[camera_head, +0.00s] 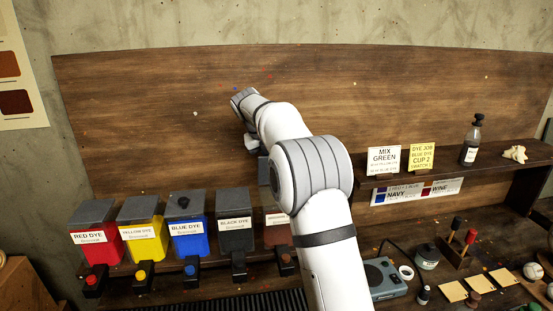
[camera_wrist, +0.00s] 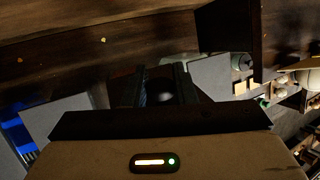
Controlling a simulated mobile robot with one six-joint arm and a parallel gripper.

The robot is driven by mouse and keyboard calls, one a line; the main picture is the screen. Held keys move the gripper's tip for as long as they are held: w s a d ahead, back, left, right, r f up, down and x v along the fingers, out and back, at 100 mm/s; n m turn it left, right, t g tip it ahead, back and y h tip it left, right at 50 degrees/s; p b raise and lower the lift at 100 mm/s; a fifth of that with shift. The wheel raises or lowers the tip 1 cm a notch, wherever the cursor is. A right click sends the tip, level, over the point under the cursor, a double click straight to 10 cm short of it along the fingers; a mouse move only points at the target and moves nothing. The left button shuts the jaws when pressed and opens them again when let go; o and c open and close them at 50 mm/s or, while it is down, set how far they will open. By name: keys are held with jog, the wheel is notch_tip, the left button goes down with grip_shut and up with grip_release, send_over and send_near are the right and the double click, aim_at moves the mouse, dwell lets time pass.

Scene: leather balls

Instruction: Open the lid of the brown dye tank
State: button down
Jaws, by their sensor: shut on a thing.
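The brown dye tank (camera_head: 276,237) is the rightmost in the row of tanks in the head view. It is reddish brown with a white label, and my white arm hides its right side and most of its top. In the wrist view its grey lid (camera_wrist: 212,76) shows beside my fingers. My gripper (camera_wrist: 160,84) is shut on the lid's small rounded knob, which shows dimly between the dark fingers. The lid looks closed, though its edges are partly hidden. In the head view my arm hides the fingertips.
Red (camera_head: 103,248), yellow (camera_head: 146,242), blue (camera_head: 188,237) and black (camera_head: 236,236) dye tanks stand to the left, with taps below. A wooden back panel (camera_head: 190,110) rises behind. A shelf (camera_head: 445,165) with cards and a bottle (camera_head: 470,145) is at right.

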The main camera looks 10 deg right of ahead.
jog(key=shift+w+f+g, duration=0.15)
jog(key=shift+w+g, duration=0.5)
jog(key=shift+g, duration=0.05)
jog(key=shift+w, duration=0.1)
jog(key=c, duration=1.2)
grip_release()
jog(key=v, duration=0.7)
jog(key=shift+r, duration=0.4)
jog(key=shift+a, duration=0.1)
